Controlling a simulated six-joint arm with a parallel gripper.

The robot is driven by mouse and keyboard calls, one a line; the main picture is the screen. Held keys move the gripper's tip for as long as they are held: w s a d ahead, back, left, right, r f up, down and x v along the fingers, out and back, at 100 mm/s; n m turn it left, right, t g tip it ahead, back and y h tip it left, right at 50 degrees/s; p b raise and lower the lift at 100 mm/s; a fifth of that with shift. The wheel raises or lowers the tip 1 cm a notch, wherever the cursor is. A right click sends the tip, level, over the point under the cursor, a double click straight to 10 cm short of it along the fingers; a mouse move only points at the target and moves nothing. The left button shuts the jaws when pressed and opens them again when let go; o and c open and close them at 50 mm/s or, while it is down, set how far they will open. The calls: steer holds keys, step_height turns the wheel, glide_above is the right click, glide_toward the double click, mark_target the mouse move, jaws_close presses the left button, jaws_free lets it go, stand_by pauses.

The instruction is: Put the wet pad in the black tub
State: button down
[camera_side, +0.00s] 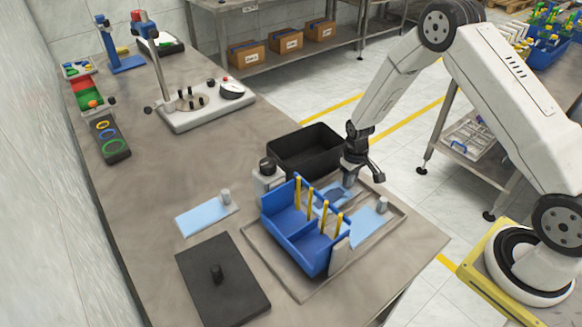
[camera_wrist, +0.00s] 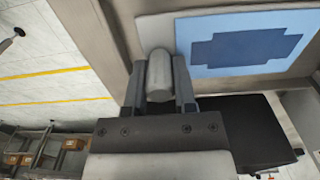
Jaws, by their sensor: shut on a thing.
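The wet pad (camera_side: 331,200) is light blue with a darker blue patch in its middle and a pale grey knob at one end. It is by the metal tray's back side, partly hidden by the blue rack. In the wrist view the pad (camera_wrist: 245,45) lies beyond my fingertips, its dark patch plain. My gripper (camera_side: 350,181) is shut on the knob; the wrist view shows the fingers (camera_wrist: 159,75) on both sides of it. I cannot tell if the pad touches the tray. The open black tub (camera_side: 306,150) stands just behind, left of my gripper.
A blue rack (camera_side: 305,237) with yellow posts stands in the metal tray (camera_side: 384,229). Another light blue pad (camera_side: 362,226) lies right of it, and one (camera_side: 206,215) on the bench at left. A grey device (camera_side: 267,176) stands beside the tub. A black plate (camera_side: 222,283) lies in front.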

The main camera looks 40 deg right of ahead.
steer(key=shift+r, duration=0.15)
steer(key=shift+r, duration=3.25)
steer(key=shift+s+r, duration=0.1)
steer(key=shift+r, duration=0.45)
steer(key=s+a+r, duration=0.1)
steer(key=s+r, duration=0.3)
steer(key=r, duration=0.6)
steer(key=shift+s+r, duration=0.2)
steer(key=shift+s, duration=0.1)
steer(key=shift+a, duration=0.1)
